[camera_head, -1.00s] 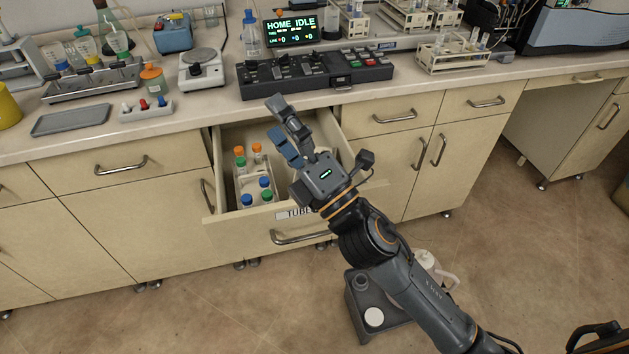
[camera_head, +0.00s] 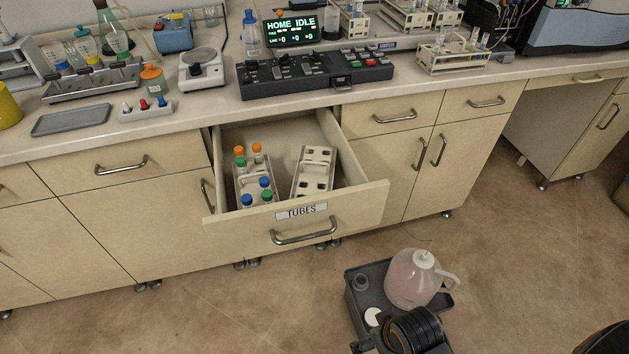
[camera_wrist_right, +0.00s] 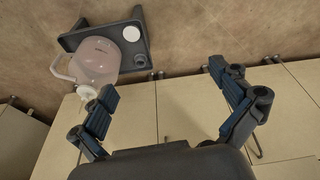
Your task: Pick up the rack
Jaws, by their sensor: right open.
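The open drawer labelled TUBES (camera_head: 300,211) holds two pale racks side by side. The left rack (camera_head: 241,181) carries several tubes with orange, green and blue caps. The right rack (camera_head: 314,168) shows empty holes. My right gripper (camera_wrist_right: 162,84) is open in the right wrist view, with nothing between its fingers. It points towards the floor and cabinet fronts, and no drawer rack shows there. In the head view only a dark ribbed part of my arm shows at the bottom. My left gripper is not in view.
The drawer's front and handle (camera_head: 305,231) stick out from the cabinets. More racks (camera_head: 453,55) stand on the bench.

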